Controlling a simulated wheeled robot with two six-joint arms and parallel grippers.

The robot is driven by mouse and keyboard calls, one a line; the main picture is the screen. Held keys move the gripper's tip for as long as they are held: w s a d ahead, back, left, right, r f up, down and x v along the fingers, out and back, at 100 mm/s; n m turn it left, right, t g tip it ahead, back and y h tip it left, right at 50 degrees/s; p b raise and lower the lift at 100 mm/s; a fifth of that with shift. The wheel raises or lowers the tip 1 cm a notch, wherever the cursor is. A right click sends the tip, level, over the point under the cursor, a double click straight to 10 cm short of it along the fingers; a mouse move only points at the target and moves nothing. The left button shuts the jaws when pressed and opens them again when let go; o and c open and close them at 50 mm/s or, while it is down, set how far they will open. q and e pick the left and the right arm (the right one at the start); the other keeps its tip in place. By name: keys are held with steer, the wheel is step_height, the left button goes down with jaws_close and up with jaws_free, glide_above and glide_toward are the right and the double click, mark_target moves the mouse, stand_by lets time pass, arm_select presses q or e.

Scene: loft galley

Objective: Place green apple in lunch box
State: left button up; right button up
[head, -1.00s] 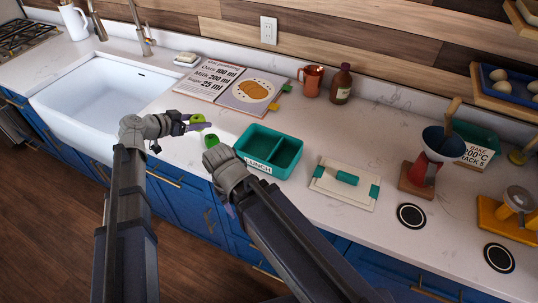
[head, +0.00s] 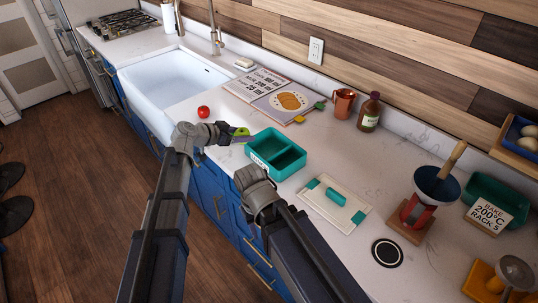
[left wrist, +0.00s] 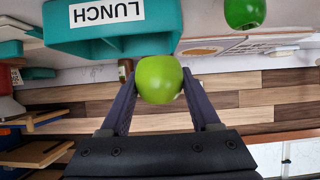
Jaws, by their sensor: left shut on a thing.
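My left gripper (head: 232,134) is shut on the green apple (head: 241,131), just beyond the lunch box's left corner. In the left wrist view the apple (left wrist: 160,80) sits between both fingertips. The teal lunch box (head: 272,172) is open with two compartments that look empty in the head view. Its front wall with the LUNCH label shows in the left wrist view (left wrist: 110,45), close to the apple. My right gripper (head: 258,190) is in front of the box; its fingers are hidden, so its opening cannot be told.
A red round fruit (head: 203,112) lies left of my left gripper. A darker green round thing (left wrist: 244,12) shows in the left wrist view. A white lid with teal clips (head: 336,202) lies right of the box. An open recipe book (head: 265,90) lies behind. The sink (head: 175,85) is left.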

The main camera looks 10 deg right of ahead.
arm_select(q)
steer(key=w+d, duration=0.4)
steer(key=d, duration=0.8)
steer(key=shift+n+t, duration=0.3)
step_height(320, 180, down, 6)
steer(key=b, duration=0.6)
steer(key=shift+w+a+r, duration=0.1)
steer(key=shift+a+r, duration=0.05)
steer(key=shift+r, duration=0.05)
steer(key=shift+f, duration=0.1)
step_height(320, 180, down, 3)
steer(key=b, duration=0.3)
steer(key=shift+f+b, duration=0.2)
steer(key=shift+b, duration=0.1)
steer(key=shift+f, duration=0.25)
steer(key=o, duration=1.1)
steer(key=shift+r, duration=0.1)
steer(key=shift+r, duration=0.1)
